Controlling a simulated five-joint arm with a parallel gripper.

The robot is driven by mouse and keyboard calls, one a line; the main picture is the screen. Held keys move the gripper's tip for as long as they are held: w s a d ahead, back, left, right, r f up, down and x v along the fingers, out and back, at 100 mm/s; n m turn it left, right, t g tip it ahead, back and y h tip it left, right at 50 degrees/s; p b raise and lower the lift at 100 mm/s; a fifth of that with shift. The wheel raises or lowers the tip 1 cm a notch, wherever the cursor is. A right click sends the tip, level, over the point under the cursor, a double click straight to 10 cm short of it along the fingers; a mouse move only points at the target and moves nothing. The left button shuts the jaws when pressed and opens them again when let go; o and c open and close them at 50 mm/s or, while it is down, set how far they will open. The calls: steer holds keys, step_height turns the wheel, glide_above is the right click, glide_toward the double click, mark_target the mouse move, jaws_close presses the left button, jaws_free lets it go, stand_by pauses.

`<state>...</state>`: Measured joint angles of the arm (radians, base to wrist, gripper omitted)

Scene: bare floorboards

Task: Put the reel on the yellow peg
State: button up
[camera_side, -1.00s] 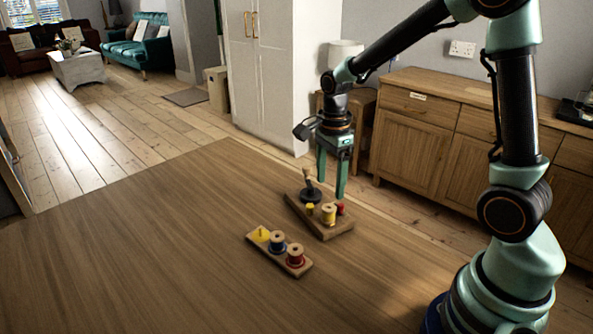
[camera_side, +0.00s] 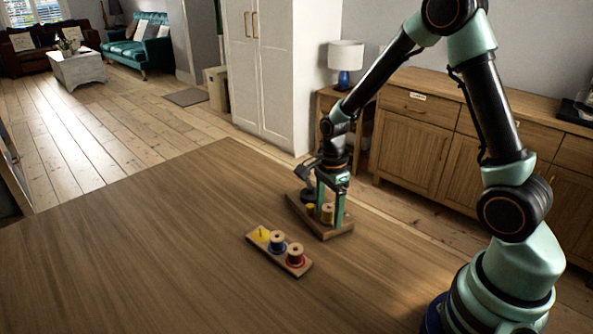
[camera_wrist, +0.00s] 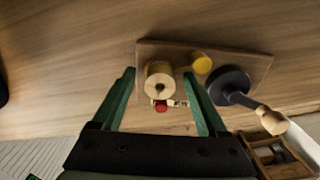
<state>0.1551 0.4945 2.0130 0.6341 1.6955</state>
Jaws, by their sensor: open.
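The wooden reel with a yellow band (camera_side: 327,216) stands upright on a wooden stand (camera_side: 322,234). It also shows end-on in the wrist view (camera_wrist: 160,76). My gripper (camera_side: 331,211) is open and lowered over the reel, one finger on each side. In the wrist view the fingers (camera_wrist: 159,73) flank it with gaps visible, so it is not gripped. The yellow peg (camera_side: 263,232) stands bare on a yellow patch at the left end of a peg board (camera_side: 305,270). A blue-marked reel (camera_side: 277,241) and a red-marked reel (camera_side: 295,256) sit on that board.
The stand also carries a small yellow piece (camera_wrist: 202,63), a red piece (camera_wrist: 161,106) and a dark round-based item with a wooden-tipped handle (camera_wrist: 230,85), close to my fingers. The tabletop (camera_side: 130,260) left of the peg board is clear.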

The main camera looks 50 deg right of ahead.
jaws_close()
steer(key=shift+r, duration=0.1)
step_height(320, 180, up, 19)
steer(key=w+a+f+n, duration=0.1)
steer(key=w+a+f, duration=0.2)
steer(key=a+f, duration=0.1)
steer(key=w+a+f+n, duration=0.1)
steer(key=w+a+f, duration=0.2)
steer(key=a+f, duration=0.1)
steer(key=w+a+f+n, duration=0.1)
steer(key=w+a+f, duration=0.2)
steer(key=a, duration=0.3)
steer(key=shift+f, duration=0.75)
steer(key=shift+d, duration=0.1)
